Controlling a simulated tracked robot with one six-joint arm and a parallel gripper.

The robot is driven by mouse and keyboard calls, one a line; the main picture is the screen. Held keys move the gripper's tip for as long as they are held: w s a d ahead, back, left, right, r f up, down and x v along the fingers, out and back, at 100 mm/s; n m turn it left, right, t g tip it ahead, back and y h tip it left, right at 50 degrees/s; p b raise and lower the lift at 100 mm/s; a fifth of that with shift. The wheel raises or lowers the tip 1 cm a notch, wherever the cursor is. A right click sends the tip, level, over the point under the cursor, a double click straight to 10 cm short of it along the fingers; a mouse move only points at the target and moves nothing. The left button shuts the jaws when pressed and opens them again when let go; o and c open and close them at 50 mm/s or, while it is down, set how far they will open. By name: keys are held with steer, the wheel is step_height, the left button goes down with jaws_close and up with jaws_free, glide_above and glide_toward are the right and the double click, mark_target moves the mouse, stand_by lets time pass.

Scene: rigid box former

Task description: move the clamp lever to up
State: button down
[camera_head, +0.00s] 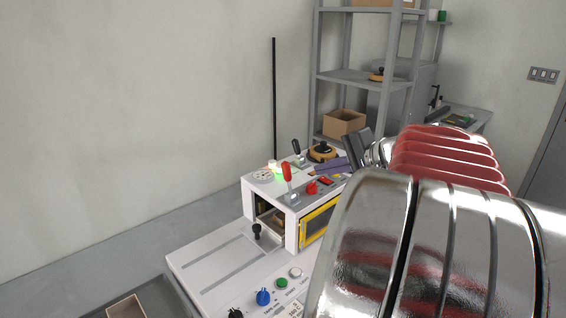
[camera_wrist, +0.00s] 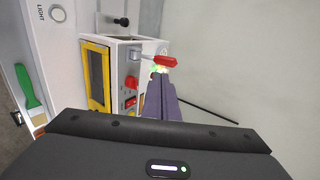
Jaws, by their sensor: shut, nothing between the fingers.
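A red-handled lever (camera_head: 287,173) stands nearly upright from a metal plate on top of the white box former (camera_head: 249,199). In the wrist view the red handle (camera_wrist: 166,61) lies just beyond my fingertips. A second, black-handled lever (camera_head: 296,147) stands farther back on the box former. No readable label tells which one is the clamp lever. My gripper (camera_wrist: 159,76) is shut and empty, its purple fingers pointing toward the red handle. I cannot tell whether they touch it. In the head view the fingers (camera_head: 323,168) are low over the box top, right of the red lever.
A red knob (camera_head: 311,188) and red switch (camera_head: 326,181) sit near the yellow-framed window (camera_head: 318,222). A black knob (camera_head: 257,231) stands before the box opening. Buttons line the front panel (camera_head: 215,258). A thin black pole (camera_head: 274,100) rises behind. A green light glows near the lever.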

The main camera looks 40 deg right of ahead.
mark_target(288, 166)
steer(key=x, duration=0.7)
steer(key=r+x, duration=0.1)
steer(key=x, duration=0.2)
steer(key=shift+w+f, duration=0.15)
steer(key=shift+w, duration=0.45)
steer(key=shift+w, duration=1.45)
steer(key=shift+s, duration=0.1)
steer(key=shift+s+r, duration=0.45)
steer(key=w+r+v, duration=0.1)
steer(key=v, duration=1.1)
steer(key=shift+r, duration=0.45)
steer(key=shift+s+a, duration=0.1)
